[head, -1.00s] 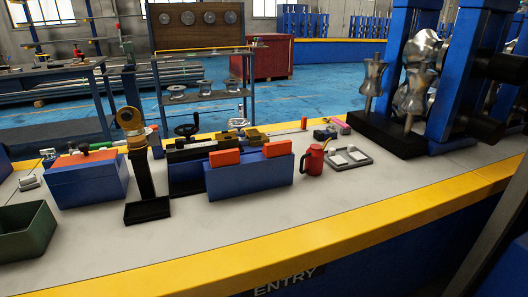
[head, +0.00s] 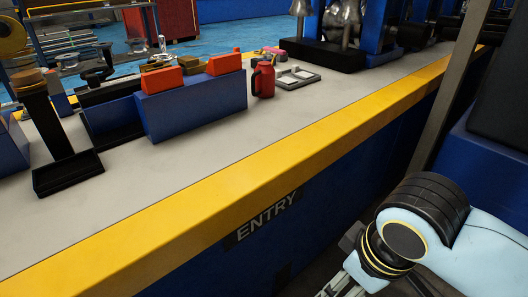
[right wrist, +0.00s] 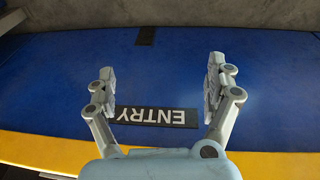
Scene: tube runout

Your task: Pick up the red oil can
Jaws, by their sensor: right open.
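The red oil can (head: 263,79) stands upright on the grey bench top (head: 190,165), right of a blue box (head: 195,104) and beside a small grey tray (head: 290,80). A dark part shows on the can's left side. My right gripper (head: 345,285) is low at the bottom right of the head view, outside the bench's front edge and well away from the can. In the right wrist view my right gripper (right wrist: 157,88) is open and empty, facing the blue bench front with the ENTRY label (right wrist: 157,116). My left gripper is not in view.
A yellow edge strip (head: 210,190) runs along the bench front. A black stand (head: 62,150) is at the left. Blue machine frames with metal rollers (head: 342,22) are at the back. The bench top in front of the can is clear.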

